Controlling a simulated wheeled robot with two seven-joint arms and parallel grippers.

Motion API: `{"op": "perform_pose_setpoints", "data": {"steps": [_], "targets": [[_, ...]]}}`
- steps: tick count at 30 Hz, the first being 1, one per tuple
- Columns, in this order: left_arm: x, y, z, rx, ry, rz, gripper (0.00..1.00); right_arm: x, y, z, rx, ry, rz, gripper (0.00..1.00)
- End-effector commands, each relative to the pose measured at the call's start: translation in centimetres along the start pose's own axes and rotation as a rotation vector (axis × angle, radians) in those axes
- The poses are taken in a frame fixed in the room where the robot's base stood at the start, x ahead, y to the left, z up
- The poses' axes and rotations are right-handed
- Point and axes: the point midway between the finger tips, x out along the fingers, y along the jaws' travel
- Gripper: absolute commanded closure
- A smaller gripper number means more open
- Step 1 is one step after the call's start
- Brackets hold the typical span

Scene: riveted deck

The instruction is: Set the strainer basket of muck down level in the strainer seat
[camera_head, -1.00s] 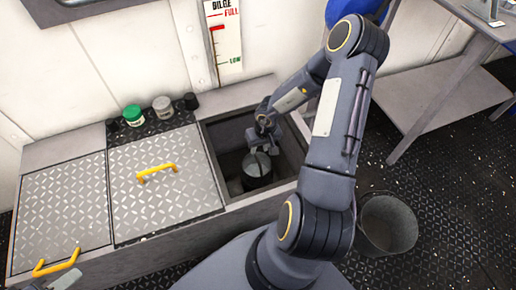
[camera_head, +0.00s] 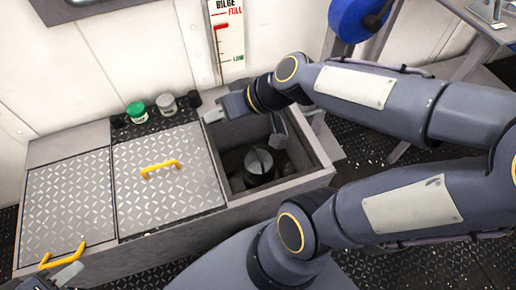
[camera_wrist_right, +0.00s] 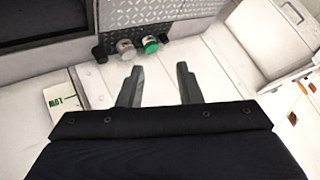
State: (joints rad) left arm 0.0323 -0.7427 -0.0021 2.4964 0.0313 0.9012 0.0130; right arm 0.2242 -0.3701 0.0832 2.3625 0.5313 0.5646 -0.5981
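The dark round strainer basket (camera_head: 259,165) sits low in the open pit (camera_head: 318,172) in the head view and looks about upright. A thin light line crosses its top. The strainer seat under it is hard to make out in the dark, so I cannot tell how the basket meets it. My right gripper (camera_head: 243,107) is above the pit's back edge, clear of the basket. In the right wrist view the fingers of my right gripper (camera_wrist_right: 159,86) stand apart with nothing between them. Only a tip of my left gripper (camera_head: 68,273) shows at the bottom left, beside a yellow handle.
Two closed tread-plate hatches (camera_head: 190,190) with yellow handles lie left of the pit. A green-lidded jar (camera_head: 136,112) and a grey-lidded jar (camera_head: 166,104) stand behind them. A bilge gauge (camera_head: 229,40) is on the wall.

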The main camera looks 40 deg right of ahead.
Motion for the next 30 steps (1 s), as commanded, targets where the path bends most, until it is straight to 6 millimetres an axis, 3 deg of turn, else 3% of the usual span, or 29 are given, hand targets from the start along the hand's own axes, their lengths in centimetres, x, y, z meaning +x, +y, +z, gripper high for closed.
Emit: {"op": "perform_pose_setpoints", "data": {"steps": [2,6,11,23,30], "targets": [[0.0,0.0,0.0,0.000,0.000,0.000,0.65,-2.1,-1.1,3.0,0.007,-0.053,0.011,0.68],[0.0,0.0,0.0,0.000,0.000,0.000,0.65,-4.5,-0.8,7.3,0.060,-0.136,0.079,0.68],[0.0,0.0,0.0,0.000,0.000,0.000,0.65,-5.7,0.1,9.7,0.105,-0.173,0.141,0.68],[-0.3,0.1,-0.1,0.000,0.000,0.000,0.65,-6.0,0.1,9.8,0.116,-0.179,0.154,0.68],[-3.8,1.7,-1.9,0.000,0.000,0.000,0.65,-8.9,-1.7,7.2,0.115,-0.178,0.154,0.68]]}}
